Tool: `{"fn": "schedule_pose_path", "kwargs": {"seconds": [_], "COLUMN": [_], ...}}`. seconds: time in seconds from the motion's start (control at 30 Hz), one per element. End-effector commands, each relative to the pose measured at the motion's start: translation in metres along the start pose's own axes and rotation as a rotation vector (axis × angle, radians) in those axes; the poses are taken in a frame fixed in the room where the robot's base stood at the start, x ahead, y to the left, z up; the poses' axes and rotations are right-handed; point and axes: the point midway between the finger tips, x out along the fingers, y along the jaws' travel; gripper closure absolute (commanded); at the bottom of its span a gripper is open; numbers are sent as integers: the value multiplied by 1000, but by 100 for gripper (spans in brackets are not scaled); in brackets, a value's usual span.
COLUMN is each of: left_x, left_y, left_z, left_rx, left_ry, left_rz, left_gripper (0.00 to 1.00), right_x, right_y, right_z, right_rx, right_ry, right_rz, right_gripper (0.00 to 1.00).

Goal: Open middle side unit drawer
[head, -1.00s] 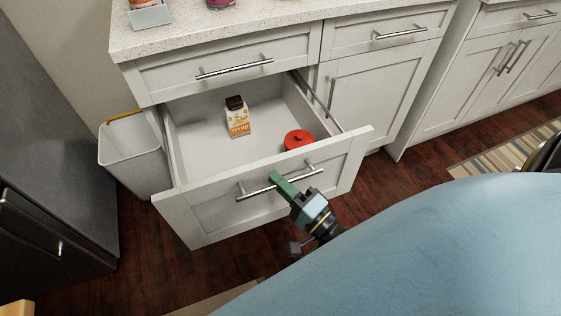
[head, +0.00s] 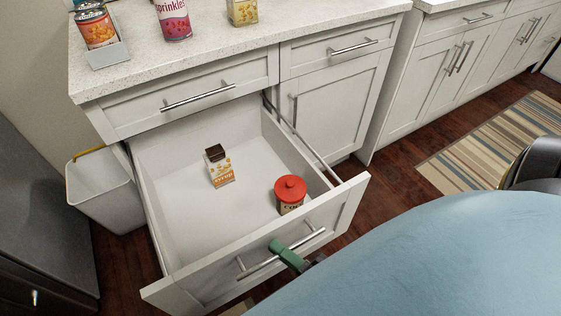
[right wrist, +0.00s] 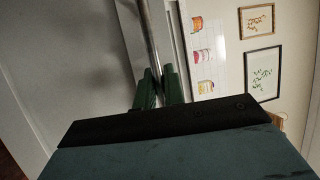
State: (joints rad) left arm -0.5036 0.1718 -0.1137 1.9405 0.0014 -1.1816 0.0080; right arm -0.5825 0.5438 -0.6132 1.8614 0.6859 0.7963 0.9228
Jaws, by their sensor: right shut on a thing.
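The middle drawer (head: 265,245) of the side unit is pulled far out, with its inside in view. A small carton (head: 219,166) stands toward its back, and a jar with a red lid (head: 290,194) stands near its front right. My right gripper (head: 284,250) is at the drawer's bar handle (head: 312,237), with its green fingers shut on the bar. In the right wrist view, the green fingers (right wrist: 160,88) close around the metal bar (right wrist: 150,35). My left gripper is not in view.
The closed top drawer (head: 190,98) sits above. Cans in a holder (head: 97,28), a sprinkles container (head: 173,18) and a yellow box (head: 242,11) stand on the counter. A white bin (head: 104,190) is at left. A striped rug (head: 500,140) lies at right.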

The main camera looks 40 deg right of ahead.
Motion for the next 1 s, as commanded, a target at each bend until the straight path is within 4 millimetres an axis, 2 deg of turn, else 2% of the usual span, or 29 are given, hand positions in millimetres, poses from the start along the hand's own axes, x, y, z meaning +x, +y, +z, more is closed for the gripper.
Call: {"fn": "schedule_pose_path", "kwargs": {"seconds": [0.33, 0.37, 0.43, 0.87, 1.0], "left_x": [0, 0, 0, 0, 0], "left_y": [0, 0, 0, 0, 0], "left_z": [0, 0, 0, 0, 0], "left_rx": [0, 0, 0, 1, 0], "left_ry": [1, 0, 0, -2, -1], "left_rz": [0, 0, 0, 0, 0], "left_gripper": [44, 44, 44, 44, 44], "right_x": [0, 0, 0, 0, -7], "right_y": [0, 0, 0, 0, 0], "right_z": [0, 0, 0, 0, 0], "right_rx": [0, 0, 0, 0, 0], "right_ry": [1, 1, 1, 0, -1], "right_rz": [0, 0, 0, 0, 3], "right_gripper": [100, 88, 80, 80, 80]}}
